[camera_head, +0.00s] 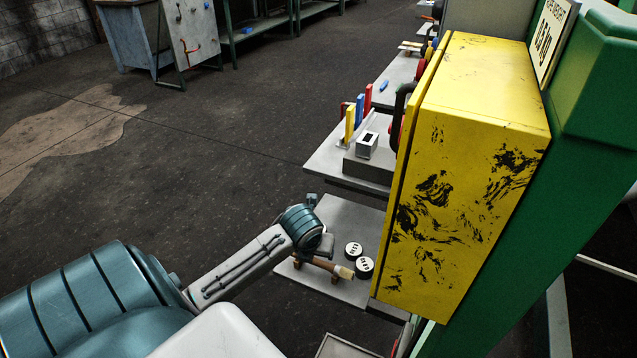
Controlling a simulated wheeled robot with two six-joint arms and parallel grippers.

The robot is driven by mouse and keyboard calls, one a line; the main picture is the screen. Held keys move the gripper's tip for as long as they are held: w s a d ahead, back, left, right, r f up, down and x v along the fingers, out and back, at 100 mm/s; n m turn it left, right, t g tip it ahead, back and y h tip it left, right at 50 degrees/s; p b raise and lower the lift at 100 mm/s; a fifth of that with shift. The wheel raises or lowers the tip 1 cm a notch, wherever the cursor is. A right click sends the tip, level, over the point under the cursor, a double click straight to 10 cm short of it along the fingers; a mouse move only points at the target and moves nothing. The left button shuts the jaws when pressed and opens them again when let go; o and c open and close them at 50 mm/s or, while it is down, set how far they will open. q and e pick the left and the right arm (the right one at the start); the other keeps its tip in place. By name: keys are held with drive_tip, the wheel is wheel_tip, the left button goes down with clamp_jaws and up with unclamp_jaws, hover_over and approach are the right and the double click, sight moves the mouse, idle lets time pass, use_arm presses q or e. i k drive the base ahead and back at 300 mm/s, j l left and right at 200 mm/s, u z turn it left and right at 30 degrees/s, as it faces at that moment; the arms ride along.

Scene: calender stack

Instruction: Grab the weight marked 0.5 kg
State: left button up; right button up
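Two small round weights with white tops and dark sides stand on a low grey shelf (348,219). One weight (354,249) is farther back and the other weight (365,265) is nearer, to its right. Their markings are too small to read, so I cannot tell which is 0.5 kg. My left arm reaches in from the left. Its gripper (326,243) is at the shelf, just left of the weights and apart from them in the picture. Its fingers are too small and partly hidden to show whether they are open. My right gripper is not in view.
A wooden-handled tool (334,267) lies in front of the weights. A scuffed yellow cabinet (470,170) on a green frame (570,190) stands close on the right. A higher shelf (335,160) holds a small meter (367,145) and coloured items. The floor to the left is clear.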

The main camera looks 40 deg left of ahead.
sight(352, 249)
drive_tip(key=u, duration=1.05)
